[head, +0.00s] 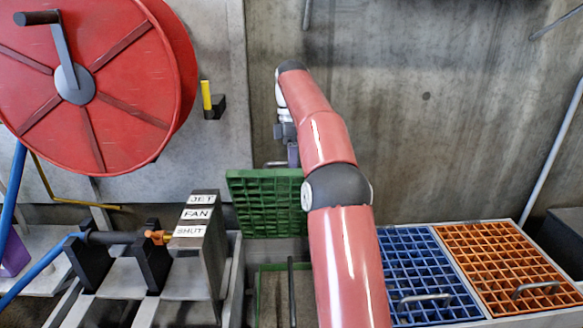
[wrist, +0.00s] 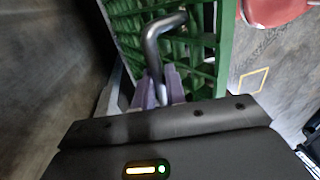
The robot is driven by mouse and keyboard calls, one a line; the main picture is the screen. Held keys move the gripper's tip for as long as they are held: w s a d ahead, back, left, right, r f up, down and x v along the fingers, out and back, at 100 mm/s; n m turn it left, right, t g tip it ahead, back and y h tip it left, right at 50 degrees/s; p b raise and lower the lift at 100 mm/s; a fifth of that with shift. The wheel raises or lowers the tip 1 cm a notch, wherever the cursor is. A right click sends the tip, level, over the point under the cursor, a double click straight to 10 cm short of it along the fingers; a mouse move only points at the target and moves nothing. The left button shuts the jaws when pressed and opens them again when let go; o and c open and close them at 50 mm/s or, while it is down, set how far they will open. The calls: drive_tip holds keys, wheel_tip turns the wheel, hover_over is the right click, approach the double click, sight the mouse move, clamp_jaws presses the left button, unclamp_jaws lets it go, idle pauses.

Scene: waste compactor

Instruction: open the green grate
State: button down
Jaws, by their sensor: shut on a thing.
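The green grate (head: 266,200) stands raised and tilted up steeply at its back edge in the head view, partly hidden behind my arm. The bin opening (head: 272,292) below it shows uncovered in front. In the wrist view the green grate (wrist: 205,50) fills the upper middle, with its bent metal handle (wrist: 152,48) in front. My gripper (wrist: 160,90) is shut on the handle, the fingers on either side of the bar. In the head view my gripper (head: 291,150) is mostly hidden by my arm, just above the grate's upper edge.
A blue grate (head: 418,262) and an orange grate (head: 500,255) lie flat to the right. A labelled post (head: 198,235) with a hose nozzle stands close on the left. A red hose reel (head: 120,90) and a small yellow-handled bracket (head: 207,97) are on the wall.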

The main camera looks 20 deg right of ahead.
drive_tip(key=shift+w+d+f, duration=0.3)
drive_tip(key=shift+w+f, duration=0.05)
drive_tip(key=shift+f, duration=0.05)
drive_tip(key=c, duration=1.6)
unclamp_jaws()
drive_tip(key=shift+w+f, duration=0.1)
drive_tip(key=shift+w, duration=0.05)
drive_tip(key=shift+o, duration=0.7)
drive_tip(key=shift+r, duration=0.2)
drive_tip(key=shift+a+r, duration=0.1)
drive_tip(key=shift+a, duration=0.1)
